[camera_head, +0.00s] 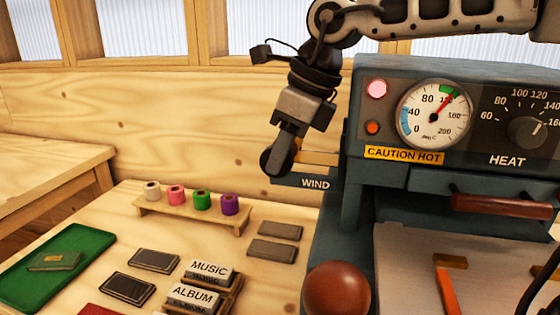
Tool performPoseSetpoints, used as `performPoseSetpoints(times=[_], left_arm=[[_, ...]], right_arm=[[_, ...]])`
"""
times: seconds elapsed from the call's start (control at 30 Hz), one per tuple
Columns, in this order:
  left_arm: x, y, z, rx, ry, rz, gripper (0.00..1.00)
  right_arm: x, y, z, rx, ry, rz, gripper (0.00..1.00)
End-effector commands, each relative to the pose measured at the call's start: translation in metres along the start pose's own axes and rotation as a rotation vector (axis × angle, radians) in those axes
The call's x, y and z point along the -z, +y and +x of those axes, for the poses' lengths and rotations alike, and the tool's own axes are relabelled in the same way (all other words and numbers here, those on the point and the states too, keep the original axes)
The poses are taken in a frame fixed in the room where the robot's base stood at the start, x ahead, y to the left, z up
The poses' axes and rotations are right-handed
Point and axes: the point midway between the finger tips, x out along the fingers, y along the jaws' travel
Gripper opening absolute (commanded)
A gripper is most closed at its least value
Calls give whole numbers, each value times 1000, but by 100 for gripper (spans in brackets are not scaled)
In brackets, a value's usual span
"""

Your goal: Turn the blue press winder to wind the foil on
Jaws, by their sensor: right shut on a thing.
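The blue-grey press (350,240) stands at the right, with a WIND label (315,184) on its left side. My right gripper (277,163) comes down from the upper right and is shut at the winder beside that label. The gripper's fingers hide the winder's grip, so how it is turned cannot be told. A yellowish bar (317,158) shows just right of the fingers, above the label. Several foil rolls, cream (152,191), pink (176,195), green (202,200) and purple (229,204), stand on a wooden rack (190,219). My left gripper is out of view.
The press has a gauge (433,113), a HEAT knob (527,131), a lit red lamp (377,89) and a brown ball knob (336,288). A green tray (62,278), dark blocks (274,250) and MUSIC and ALBUM blocks (207,271) lie on the table at left.

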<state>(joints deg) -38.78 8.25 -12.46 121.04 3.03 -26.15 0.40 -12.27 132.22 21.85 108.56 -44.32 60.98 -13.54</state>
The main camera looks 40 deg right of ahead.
Motion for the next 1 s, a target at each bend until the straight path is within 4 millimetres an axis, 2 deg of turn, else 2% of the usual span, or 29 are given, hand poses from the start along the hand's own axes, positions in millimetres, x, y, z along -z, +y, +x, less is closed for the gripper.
performPoseSetpoints(times=[0.13, 0.17, 0.23, 0.53, 0.67, 0.8, 1.0], left_arm=[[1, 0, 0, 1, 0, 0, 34], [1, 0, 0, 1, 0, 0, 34], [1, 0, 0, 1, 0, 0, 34], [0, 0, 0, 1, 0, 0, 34], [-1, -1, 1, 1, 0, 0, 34], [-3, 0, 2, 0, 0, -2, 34], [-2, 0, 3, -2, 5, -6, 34]], right_arm=[[-1, 0, -2, 2, -2, -1, 0], [-1, 0, -2, 2, -2, -1, 25], [-1, 0, -2, 2, -2, -1, 44], [-1, 0, -2, 1, 1, -1, 44], [-5, -1, -10, 4, 0, -1, 44], [-14, 0, -34, 7, -5, -2, 44], [-18, 33, -73, 7, -5, -4, 44]])
